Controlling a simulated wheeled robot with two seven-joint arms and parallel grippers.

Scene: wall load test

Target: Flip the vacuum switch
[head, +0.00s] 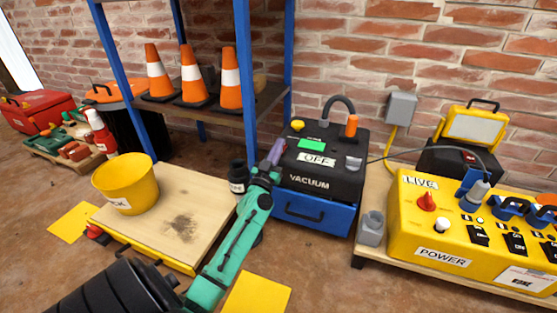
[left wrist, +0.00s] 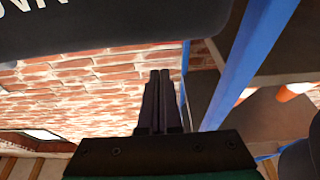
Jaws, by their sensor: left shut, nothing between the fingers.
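The vacuum (head: 344,184) is a black box on a blue base, standing on the floor against the brick wall. Its sloped top carries an OFF label (head: 315,159), a green rectangle (head: 312,144), a yellow knob (head: 297,125) and a small grey part (head: 353,163). I cannot tell which part is the switch. My left gripper (head: 276,152) is beside the box's left edge, shut and empty. In the left wrist view its dark fingers (left wrist: 161,100) are together, with the dark box (left wrist: 100,25) across the upper left. My right gripper is out of view.
A blue-post shelf (head: 247,85) with orange cones (head: 190,75) stands behind left. A wooden platform (head: 190,200) with a yellow bucket (head: 125,184) is left of my arm. A yellow POWER box (head: 470,235) sits at right. A black cylinder (head: 237,172) stands near my gripper.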

